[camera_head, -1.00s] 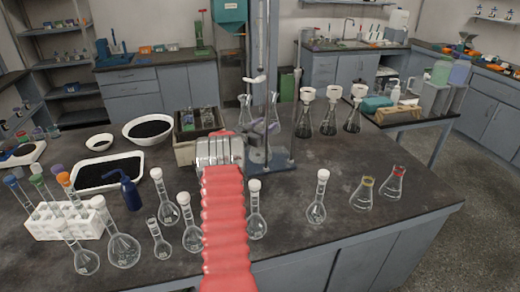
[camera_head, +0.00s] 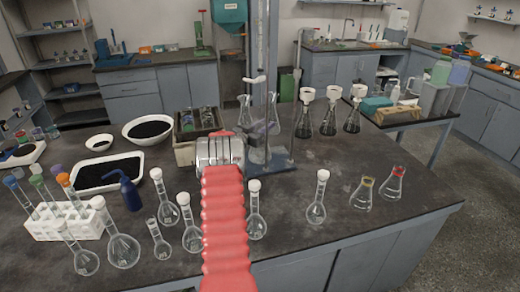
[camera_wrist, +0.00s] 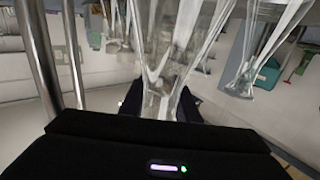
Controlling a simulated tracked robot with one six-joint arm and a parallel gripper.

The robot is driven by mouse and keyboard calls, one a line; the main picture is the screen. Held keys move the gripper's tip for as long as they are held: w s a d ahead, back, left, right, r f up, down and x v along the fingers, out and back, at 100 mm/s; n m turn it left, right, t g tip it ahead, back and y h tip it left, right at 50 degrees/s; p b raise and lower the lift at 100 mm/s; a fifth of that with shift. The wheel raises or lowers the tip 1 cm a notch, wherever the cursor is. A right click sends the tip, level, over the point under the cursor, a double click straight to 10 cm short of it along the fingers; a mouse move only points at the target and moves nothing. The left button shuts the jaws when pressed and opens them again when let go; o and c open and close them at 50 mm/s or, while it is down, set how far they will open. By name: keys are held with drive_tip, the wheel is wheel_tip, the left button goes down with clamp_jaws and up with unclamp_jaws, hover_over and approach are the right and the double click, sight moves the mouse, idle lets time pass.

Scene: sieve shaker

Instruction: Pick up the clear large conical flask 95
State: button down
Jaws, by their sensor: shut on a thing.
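In the wrist view my gripper (camera_wrist: 158,105) is shut on a clear glass conical flask (camera_wrist: 170,72). The glass stands up between the dark fingers, and its upper part runs out of the top of the picture. In the head view my red sleeve and metal wrist reach toward the stand, hiding the fingers and the hold. Clear conical glass (camera_head: 272,110) shows just beyond the wrist by the rods; I cannot tell whether it is the held flask.
A metal stand (camera_head: 280,163) with upright rods is close beside the wrist. Several round flasks stand along the bench (camera_head: 370,228) front. Flasks with white funnels (camera_head: 328,115) stand right of the rods. Two conical flasks (camera_head: 363,196) stand at the right. Clear bench lies between.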

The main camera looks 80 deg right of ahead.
drive_tip(key=shift+r, duration=0.3)
drive_tip(key=r+v, duration=0.3)
drive_tip(key=v, duration=1.5)
idle(1.1)
idle(0.7)
